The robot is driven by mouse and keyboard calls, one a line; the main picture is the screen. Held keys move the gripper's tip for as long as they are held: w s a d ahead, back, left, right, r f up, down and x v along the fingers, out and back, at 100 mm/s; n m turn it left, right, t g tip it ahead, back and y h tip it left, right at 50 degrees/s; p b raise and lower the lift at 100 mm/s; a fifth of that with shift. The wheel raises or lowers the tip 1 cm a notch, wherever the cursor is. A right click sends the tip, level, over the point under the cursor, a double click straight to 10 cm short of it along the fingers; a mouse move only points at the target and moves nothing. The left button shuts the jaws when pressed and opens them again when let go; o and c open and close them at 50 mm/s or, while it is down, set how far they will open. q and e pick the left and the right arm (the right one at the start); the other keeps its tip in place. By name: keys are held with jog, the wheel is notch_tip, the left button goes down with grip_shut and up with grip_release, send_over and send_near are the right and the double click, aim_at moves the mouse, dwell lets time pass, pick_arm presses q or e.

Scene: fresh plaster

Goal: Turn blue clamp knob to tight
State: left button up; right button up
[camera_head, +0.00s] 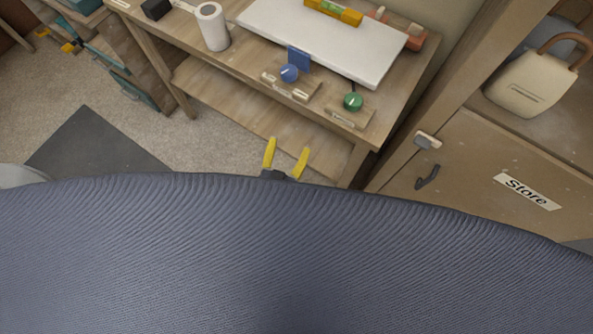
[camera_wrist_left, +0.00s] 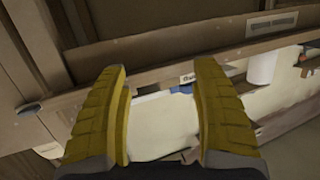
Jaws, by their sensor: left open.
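The blue clamp knob (camera_head: 289,73) sits on a small labelled wooden block near the front edge of the bench, before a blue upright plate (camera_head: 298,56). A light pointer mark shows on the knob; its label is too small to read. My left gripper (camera_head: 285,156) shows as two yellow fingers, spread apart and empty. In the head view it is below the knob, apart from it, over the lower shelf. In the left wrist view the open fingers (camera_wrist_left: 161,75) flank a small blue patch (camera_wrist_left: 182,89); I cannot tell whether this is knob or plate. My right gripper is not in view.
A green knob (camera_head: 353,101) sits on another block to the right. A white board (camera_head: 320,40) bears a yellow level (camera_head: 333,11). A paper roll (camera_head: 212,26) stands at left, a "Store" cabinet (camera_head: 470,180) at right. A dark ribbed surface hides the lower head view.

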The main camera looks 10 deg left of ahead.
pick_arm(q)
notch_tip(320, 180, down, 10)
jog(key=s+d+m+g, duration=0.1)
jog(key=s+d+g, duration=0.1)
jog(key=shift+s+f+h, duration=0.25)
jog(key=shift+h, duration=0.05)
jog(key=shift+d, duration=0.1)
dwell(0.4)
